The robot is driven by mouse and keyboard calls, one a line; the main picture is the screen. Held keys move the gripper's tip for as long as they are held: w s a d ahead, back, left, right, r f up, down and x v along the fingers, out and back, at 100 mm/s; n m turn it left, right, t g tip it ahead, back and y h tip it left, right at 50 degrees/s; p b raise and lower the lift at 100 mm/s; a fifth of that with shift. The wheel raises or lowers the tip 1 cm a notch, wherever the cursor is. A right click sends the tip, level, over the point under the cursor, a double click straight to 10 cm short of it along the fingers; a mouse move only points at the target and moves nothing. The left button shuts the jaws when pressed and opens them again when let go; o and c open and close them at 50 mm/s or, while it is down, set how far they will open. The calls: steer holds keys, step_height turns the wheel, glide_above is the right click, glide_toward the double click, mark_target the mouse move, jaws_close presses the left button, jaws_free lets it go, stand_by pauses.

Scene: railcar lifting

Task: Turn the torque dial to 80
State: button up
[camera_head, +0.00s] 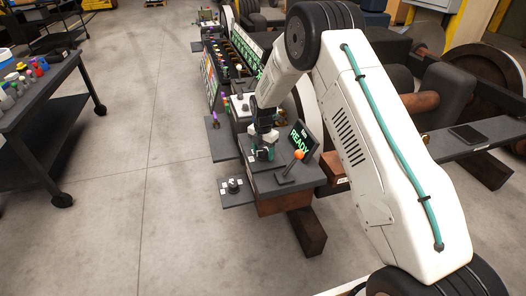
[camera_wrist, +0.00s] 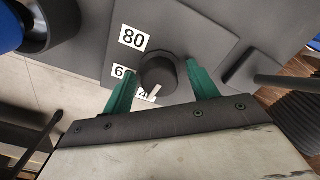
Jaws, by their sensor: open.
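The torque dial (camera_wrist: 157,74) is a round black knob on a dark grey panel (camera_wrist: 195,28) in the wrist view. Its white pointer line points down, at the partly covered 40 label (camera_wrist: 146,95). The partly covered 60 label (camera_wrist: 119,71) is left of the knob, and the 80 label (camera_wrist: 133,39) is above and left. My gripper (camera_wrist: 163,70) is open, with one teal finger on each side of the dial. I cannot tell whether either finger touches it. In the head view my gripper (camera_head: 264,153) is over the grey console, pointing down.
A READY display (camera_head: 300,139) and an orange-tipped lever (camera_head: 298,156) stand right of my gripper. A low plate with a black knob (camera_head: 233,185) juts out at lower left. A dark cart (camera_head: 40,95) stands at the far left. The floor between is clear.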

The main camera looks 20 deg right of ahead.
steer(key=c, duration=1)
